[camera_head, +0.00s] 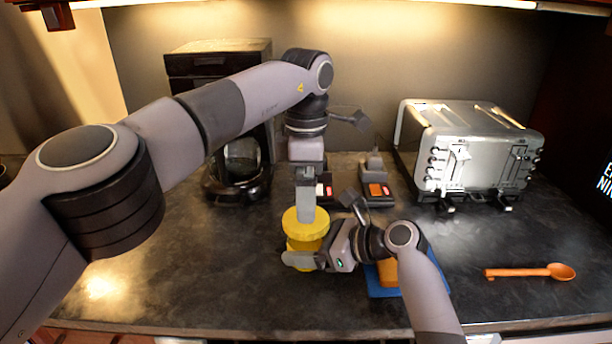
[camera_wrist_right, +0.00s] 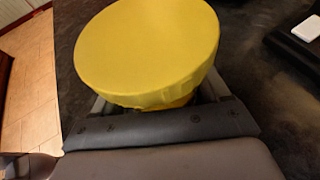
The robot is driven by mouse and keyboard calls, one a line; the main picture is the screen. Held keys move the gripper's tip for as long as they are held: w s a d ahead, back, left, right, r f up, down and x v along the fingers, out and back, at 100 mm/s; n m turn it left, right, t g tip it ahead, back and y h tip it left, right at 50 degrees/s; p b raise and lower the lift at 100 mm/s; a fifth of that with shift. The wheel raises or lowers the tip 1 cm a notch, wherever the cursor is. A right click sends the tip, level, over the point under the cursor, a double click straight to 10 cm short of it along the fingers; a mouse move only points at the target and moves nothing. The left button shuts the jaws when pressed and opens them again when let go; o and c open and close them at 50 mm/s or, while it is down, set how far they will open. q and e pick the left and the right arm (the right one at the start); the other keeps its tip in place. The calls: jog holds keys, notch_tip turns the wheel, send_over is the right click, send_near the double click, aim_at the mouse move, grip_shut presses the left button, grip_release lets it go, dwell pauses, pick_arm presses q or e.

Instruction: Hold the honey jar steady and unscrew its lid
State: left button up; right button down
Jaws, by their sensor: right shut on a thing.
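The honey jar (camera_head: 303,245) stands upright on the dark counter, topped by a wide yellow lid (camera_head: 305,223). The lid's bare, tilted-looking top fills much of the right wrist view (camera_wrist_right: 145,48). My right gripper (camera_head: 303,261) is shut on the jar's body below the lid, coming from the right. In the wrist view its fingers pass on either side beneath the lid. My left gripper (camera_head: 306,207) points down over the lid in the head view. No left finger shows on the lid in the wrist view, and its jaw opening is seen side-on and unclear.
A silver toaster (camera_head: 470,145) stands at the back right and a black coffee maker (camera_head: 238,165) at the back left. An orange spoon (camera_head: 530,272) lies at the right. A blue mat (camera_head: 380,289) with an orange block (camera_head: 388,272) lies beside the jar. The left counter is clear.

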pick_arm(q)
jog(key=shift+f, duration=2.6)
jog(key=c, duration=1)
jog(key=n, duration=0.3)
jog(key=shift+r, duration=0.25)
jog(key=shift+r, duration=0.9)
